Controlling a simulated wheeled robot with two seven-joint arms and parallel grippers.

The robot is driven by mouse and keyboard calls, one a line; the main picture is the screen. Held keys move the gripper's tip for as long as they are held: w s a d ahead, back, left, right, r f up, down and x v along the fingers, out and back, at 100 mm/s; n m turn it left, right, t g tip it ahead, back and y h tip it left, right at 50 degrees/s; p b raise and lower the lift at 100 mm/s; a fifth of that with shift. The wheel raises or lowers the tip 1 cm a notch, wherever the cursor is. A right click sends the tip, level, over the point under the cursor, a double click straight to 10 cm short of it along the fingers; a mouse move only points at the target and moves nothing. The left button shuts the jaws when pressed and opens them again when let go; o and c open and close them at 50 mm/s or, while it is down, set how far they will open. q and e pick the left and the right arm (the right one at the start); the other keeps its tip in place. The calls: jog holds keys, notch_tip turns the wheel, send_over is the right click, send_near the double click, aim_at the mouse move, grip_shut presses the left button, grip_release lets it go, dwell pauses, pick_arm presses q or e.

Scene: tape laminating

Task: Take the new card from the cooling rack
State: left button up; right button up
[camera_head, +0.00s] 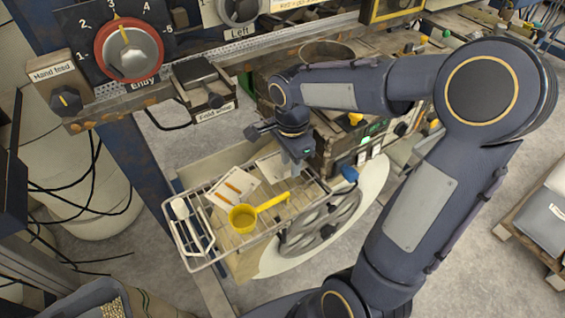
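My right gripper (297,168) points down over the rack's back right part. Its fingertips are small and partly hidden, so I cannot tell whether they are open or touch anything. My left gripper is not in view.
A machine panel with a red dial (129,50) stands behind at the left. A grey spoked wheel (322,222) stands right of the rack. A pallet (535,225) sits far right.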

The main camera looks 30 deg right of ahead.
jog(key=shift+f, duration=0.95)
jog(key=shift+c, duration=0.3)
grip_shut()
jog(key=shift+r, duration=0.1)
